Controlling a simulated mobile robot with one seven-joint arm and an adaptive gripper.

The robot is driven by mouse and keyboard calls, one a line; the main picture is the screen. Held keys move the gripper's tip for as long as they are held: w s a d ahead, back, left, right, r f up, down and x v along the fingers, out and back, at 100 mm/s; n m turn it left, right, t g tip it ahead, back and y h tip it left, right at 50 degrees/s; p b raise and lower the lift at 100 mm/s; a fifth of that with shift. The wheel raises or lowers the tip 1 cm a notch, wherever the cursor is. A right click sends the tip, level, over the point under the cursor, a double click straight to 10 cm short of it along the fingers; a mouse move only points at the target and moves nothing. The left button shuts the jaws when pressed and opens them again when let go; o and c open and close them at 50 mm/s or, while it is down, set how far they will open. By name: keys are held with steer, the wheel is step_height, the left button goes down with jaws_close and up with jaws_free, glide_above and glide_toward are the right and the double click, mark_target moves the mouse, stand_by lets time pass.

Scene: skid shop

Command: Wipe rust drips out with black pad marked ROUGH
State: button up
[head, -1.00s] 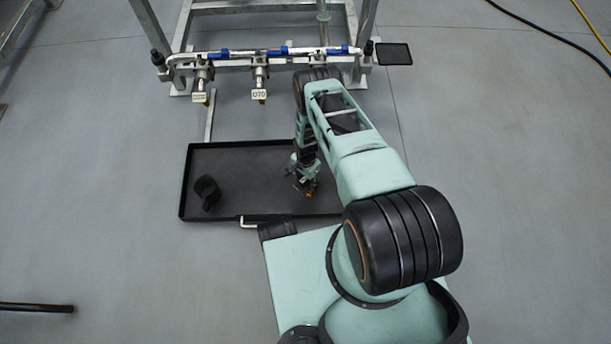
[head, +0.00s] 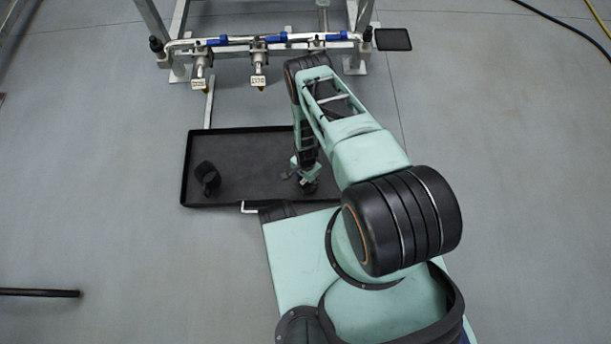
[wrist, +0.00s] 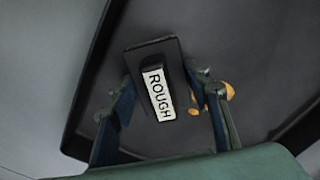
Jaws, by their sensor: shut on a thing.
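The black pad (wrist: 171,58) with a white label reading ROUGH is between the fingers of my gripper (wrist: 165,92) in the wrist view. My gripper is shut on it. In the head view my gripper (head: 305,180) is low over the right part of the black tray (head: 245,203). Orange-brown rust drips (wrist: 228,90) show on the tray floor, right of the right finger and partly behind it. Whether the pad touches the tray floor I cannot tell. My arm hides the tray's right end in the head view.
Another black pad-like object (head: 207,178) lies at the tray's left. A metal frame with valves carrying tags (head: 258,80) stands beyond the tray. A flat black mat (head: 393,39) lies right of the frame. A dark bar (head: 40,293) lies at left. Floor left of the tray is clear.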

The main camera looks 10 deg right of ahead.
steer(key=shift+w+d+f+b, duration=0.1)
steer(key=shift+w+d+b, duration=0.05)
steer(key=shift+w+b, duration=0.7)
steer(key=shift+w+d+f+b, duration=0.15)
steer(key=shift+w+b, duration=0.45)
steer(key=shift+w, duration=0.3)
steer(key=shift+w+d+r, duration=0.15)
steer(key=shift+w+d, duration=0.05)
steer(key=shift+w, duration=0.75)
steer(key=shift+w+d+r, duration=0.1)
steer(key=shift+w+d, duration=0.1)
steer(key=shift+w, duration=0.7)
steer(key=shift+w+d+f, duration=0.1)
steer(key=shift+w+d, duration=0.1)
steer(key=shift+w, duration=0.7)
steer(key=shift+w+d, duration=0.15)
steer(key=shift+w, duration=0.7)
steer(key=shift+r+p, duration=1.9)
steer(key=shift+r, duration=1.1)
step_height(320, 180, up, 3)
steer(key=shift+p, duration=1)
